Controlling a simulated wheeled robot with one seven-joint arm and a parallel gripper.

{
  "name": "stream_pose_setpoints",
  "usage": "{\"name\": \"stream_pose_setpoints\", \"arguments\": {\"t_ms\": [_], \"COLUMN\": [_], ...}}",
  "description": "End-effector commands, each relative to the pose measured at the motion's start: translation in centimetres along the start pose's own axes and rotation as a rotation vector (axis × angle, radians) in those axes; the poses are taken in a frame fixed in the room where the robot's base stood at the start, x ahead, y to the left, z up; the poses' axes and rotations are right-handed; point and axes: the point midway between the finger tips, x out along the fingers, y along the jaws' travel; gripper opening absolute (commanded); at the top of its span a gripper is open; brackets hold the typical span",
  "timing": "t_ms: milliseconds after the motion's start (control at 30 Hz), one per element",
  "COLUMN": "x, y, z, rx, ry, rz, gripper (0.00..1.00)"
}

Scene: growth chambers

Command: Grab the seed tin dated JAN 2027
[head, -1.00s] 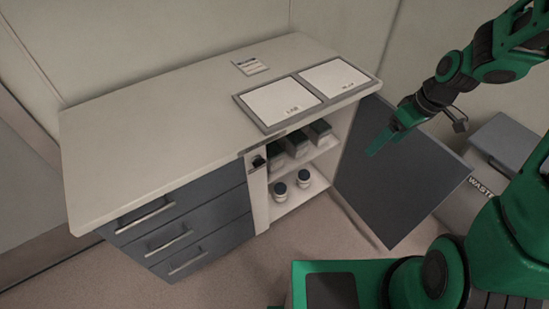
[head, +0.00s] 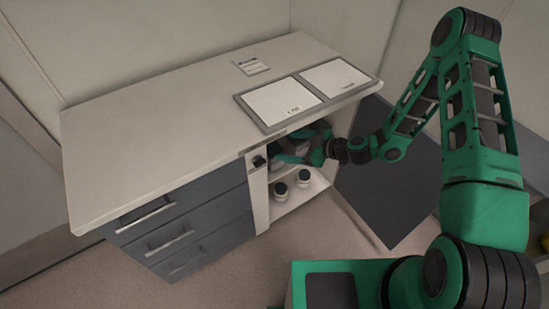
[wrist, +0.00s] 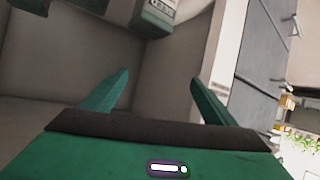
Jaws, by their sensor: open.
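My gripper (head: 294,147) is at the opening of the cabinet, by its upper shelf, and covers most of the tins there. In the wrist view my gripper (wrist: 157,82) has its two green fingers wide apart with nothing between them. A dark green tin (wrist: 153,22) with a pale label shows ahead at the top edge of that view, beyond the fingertips. Part of another dark green tin (wrist: 32,6) shows at the top left. The label's print is too small and cut off to read, so I cannot tell which tin bears JAN 2027.
Two white jars with dark lids, a left one (head: 279,194) and a right one (head: 304,181), stand on the lower shelf. The open cabinet door (head: 385,185) is to the right. Two white panels (head: 280,103) lie on the worktop (head: 165,125) above.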

Motion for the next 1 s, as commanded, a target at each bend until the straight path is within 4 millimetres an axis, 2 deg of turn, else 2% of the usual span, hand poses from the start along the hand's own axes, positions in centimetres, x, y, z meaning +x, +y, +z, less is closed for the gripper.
{"name": "stream_pose_setpoints", "arguments": {"t_ms": [100,233,300,667,833,1000], "x": [2.3,4.1,4.7,4.7,5.2,6.7], "y": [-0.4,-0.5,-0.6,-1.4,-1.4,-0.8], "z": [1.4,2.9,3.0,6.8,7.2,7.0], "rx": [0.012,0.032,0.086,0.266,0.276,0.270], "ry": [0.061,0.107,0.138,0.123,0.114,0.115], "rz": [0.070,0.168,0.230,0.427,0.438,0.435], "gripper": [0.81,0.81,0.81,0.81,0.81,0.81]}}
